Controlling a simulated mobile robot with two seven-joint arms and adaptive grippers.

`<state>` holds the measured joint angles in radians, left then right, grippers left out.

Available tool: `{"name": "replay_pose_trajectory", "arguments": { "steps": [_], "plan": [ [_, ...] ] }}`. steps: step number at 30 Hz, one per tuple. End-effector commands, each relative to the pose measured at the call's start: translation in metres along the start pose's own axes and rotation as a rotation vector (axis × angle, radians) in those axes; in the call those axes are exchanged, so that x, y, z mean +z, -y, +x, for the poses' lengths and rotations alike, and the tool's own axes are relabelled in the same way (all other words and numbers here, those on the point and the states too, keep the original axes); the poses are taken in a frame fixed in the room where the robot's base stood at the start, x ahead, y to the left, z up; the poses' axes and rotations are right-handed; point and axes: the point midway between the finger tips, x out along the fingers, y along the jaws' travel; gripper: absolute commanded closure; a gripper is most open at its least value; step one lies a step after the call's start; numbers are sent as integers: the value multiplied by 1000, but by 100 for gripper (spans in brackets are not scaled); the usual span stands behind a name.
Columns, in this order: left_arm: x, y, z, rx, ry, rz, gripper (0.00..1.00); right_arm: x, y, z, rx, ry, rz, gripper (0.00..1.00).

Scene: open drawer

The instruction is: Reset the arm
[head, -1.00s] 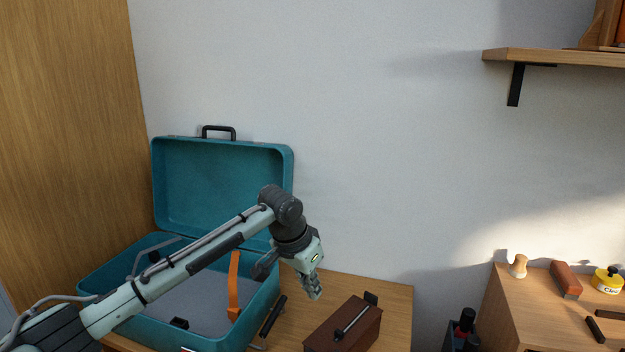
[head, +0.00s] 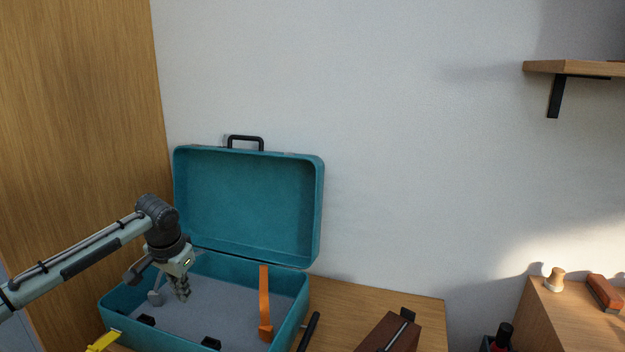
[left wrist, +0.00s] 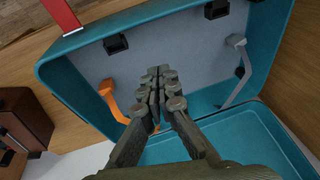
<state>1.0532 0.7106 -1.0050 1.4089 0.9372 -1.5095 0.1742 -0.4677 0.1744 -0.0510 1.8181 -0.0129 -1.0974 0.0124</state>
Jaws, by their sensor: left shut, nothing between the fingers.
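My left arm comes in from the left in the head view. My left gripper (head: 182,288) points down over the open teal suitcase (head: 248,205) and is shut and empty. In the left wrist view its closed fingers (left wrist: 158,88) show above the suitcase's grey floor. An orange strap-like piece (head: 264,300) stands at the right side inside the suitcase; it also shows in the left wrist view (left wrist: 112,104). A grey bar (left wrist: 240,72) is on the opposite side. My right gripper is in neither view.
A brown box with a lever (head: 392,334) stands on the wooden table (head: 360,296) right of the suitcase. A black rod (head: 309,332) lies between them. A wooden cabinet (head: 545,318) is at the right, and a wall shelf (head: 580,69) is above it.

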Motion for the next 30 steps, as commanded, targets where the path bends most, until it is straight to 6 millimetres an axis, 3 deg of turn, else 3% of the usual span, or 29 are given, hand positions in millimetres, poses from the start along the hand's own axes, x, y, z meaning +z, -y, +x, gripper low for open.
{"name": "replay_pose_trajectory", "arguments": {
  "steps": [1, 3, 12, 23, 26, 30],
  "plan": [
    [13, 24, 0, -25, 13, -27, 100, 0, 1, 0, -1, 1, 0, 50],
    [27, 50, -1, -53, 26, -57, 100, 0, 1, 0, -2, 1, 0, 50],
    [86, 141, -13, -154, 78, -168, 100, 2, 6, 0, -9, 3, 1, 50],
    [139, 123, 56, -202, 76, -93, 100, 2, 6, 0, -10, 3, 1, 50],
    [163, 118, 77, -225, 76, -67, 100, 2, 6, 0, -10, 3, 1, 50],
    [211, 114, 106, -277, 78, -16, 100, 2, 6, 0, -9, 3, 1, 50]
  ]
}}
